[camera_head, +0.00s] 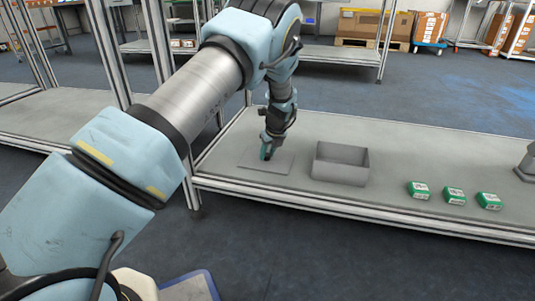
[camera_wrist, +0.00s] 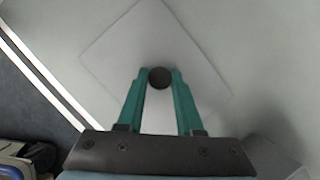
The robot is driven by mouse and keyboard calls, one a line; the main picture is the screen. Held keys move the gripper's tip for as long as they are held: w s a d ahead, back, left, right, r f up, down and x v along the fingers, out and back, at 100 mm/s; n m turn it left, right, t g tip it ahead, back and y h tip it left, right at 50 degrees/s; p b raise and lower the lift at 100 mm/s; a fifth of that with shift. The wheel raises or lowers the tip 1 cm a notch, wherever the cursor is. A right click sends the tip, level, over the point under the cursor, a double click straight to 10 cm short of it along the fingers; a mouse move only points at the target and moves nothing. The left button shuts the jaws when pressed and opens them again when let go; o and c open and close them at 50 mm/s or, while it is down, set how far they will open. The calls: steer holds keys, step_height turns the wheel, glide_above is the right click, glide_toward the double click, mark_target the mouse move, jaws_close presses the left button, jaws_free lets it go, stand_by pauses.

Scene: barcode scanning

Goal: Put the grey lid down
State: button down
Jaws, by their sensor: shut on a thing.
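The grey lid (camera_head: 283,162) is a thin flat plate on or just above the bench top, left of the open grey box. In the wrist view the lid (camera_wrist: 122,58) shows as a tilted square with a dark round knob (camera_wrist: 160,77) at its middle. My gripper (camera_head: 267,154) points down over the lid. In the wrist view its green fingers (camera_wrist: 159,80) are closed on the knob from both sides. Whether the lid touches the bench cannot be told for certain. The open grey box (camera_head: 340,164) stands to the right, apart from the lid.
Three green and white small boxes (camera_head: 455,196) stand right of the grey box. A grey stand (camera_head: 527,162) is at the far right edge. The bench top (camera_head: 400,160) is clear behind them. A metal post (camera_head: 178,110) rises at the bench's left end.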

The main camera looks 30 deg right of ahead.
steer(key=c, duration=0.6)
jaws_free()
steer(key=shift+o, duration=0.2)
steer(key=p+v, duration=0.5)
steer(key=v, duration=0.7)
steer(key=a+r+n+g, duration=0.1)
steer(key=a+r+n, duration=0.4)
steer(key=a+n, duration=0.65)
steer(key=a+r+n+g, duration=0.1)
steer(key=a+r+n, duration=0.45)
steer(key=a, duration=1.15)
steer(key=s+a+r+n+g, duration=0.1)
steer(key=s+a+r+n, duration=0.1)
steer(key=s+a+n, duration=1.2)
steer(key=a+n, duration=0.2)
steer(key=n, duration=0.1)
steer(key=shift+s+a, duration=0.2)
steer(key=shift+a, duration=0.05)
